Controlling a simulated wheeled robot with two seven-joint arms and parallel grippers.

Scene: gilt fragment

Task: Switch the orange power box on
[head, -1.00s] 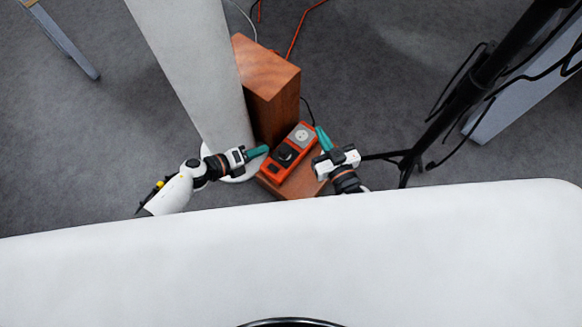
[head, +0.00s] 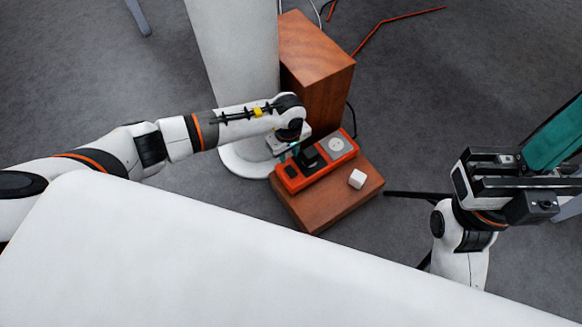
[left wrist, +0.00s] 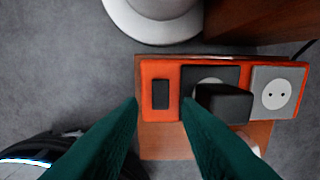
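The orange power box (head: 318,176) sits on a low wooden step, with a dark switch (head: 291,170) at its left end, a black plug or block (head: 309,157) in the middle and a pale grey socket (head: 336,145) at the right. My left gripper (head: 291,153) is above the box's left end, pointing down and partly hidden by its wrist. In the left wrist view its teal fingers (left wrist: 160,101) are apart and empty, with the black switch (left wrist: 161,94) showing between their tips. My right gripper (head: 560,135) is raised at the right, away from the box; its finger gap is unclear.
A tall wooden block (head: 318,75) and a white column (head: 235,60) on a round base stand behind. A white surface (head: 190,250) fills the foreground. Grey floor lies around.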

